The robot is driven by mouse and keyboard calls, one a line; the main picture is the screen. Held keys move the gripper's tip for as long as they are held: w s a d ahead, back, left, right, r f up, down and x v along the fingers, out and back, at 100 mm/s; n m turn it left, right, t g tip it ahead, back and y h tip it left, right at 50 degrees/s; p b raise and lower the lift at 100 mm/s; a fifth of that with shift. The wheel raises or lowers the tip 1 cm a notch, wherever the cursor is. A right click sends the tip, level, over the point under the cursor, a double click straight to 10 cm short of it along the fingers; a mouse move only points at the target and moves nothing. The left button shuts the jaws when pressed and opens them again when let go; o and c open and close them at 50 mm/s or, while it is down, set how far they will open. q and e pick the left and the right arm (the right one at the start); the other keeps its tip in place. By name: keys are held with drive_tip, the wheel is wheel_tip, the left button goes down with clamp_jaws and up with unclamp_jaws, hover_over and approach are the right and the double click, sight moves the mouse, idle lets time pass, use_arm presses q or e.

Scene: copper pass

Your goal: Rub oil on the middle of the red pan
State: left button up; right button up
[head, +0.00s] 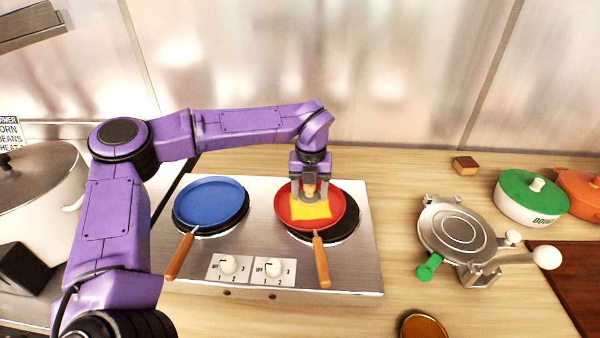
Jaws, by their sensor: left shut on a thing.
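The red pan (283,216) sits on the right burner of the stove, its wooden handle pointing toward the front. A yellow patch (312,211) lies in the middle of the pan under the tool. Whether the yellow patch is joined to the tool or lies loose, I cannot tell. My right gripper does not show.
A blue pan (210,203) is on the left burner of the two-knob stove (345,278). To the right stand a metal press (458,230), a green-lidded pot (533,195) and an orange pot (582,190). A small brown block (465,165) lies behind. A round dish (424,327) is at the front.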

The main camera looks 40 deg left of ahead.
use_arm(q)
drive_tip(key=shift+s+a, duration=0.7)
drive_tip(key=shift+s, duration=0.2)
wheel_tip(320, 180, up, 3)
drive_tip(key=shift+w+d+f+p, duration=0.1)
drive_tip(key=shift+p, duration=0.75)
drive_tip(key=shift+w+r+p, duration=0.2)
drive_tip(key=shift+r+p, duration=0.35)
drive_tip(key=shift+p, duration=0.05)
drive_tip(key=shift+s+r+p, duration=0.25)
drive_tip(key=shift+r+p, duration=0.6)
drive_tip(key=shift+r, duration=0.35)
drive_tip(key=shift+w+r+p, duration=0.1)
drive_tip(key=shift+r+p, duration=0.55)
drive_tip(key=shift+r, duration=0.25)
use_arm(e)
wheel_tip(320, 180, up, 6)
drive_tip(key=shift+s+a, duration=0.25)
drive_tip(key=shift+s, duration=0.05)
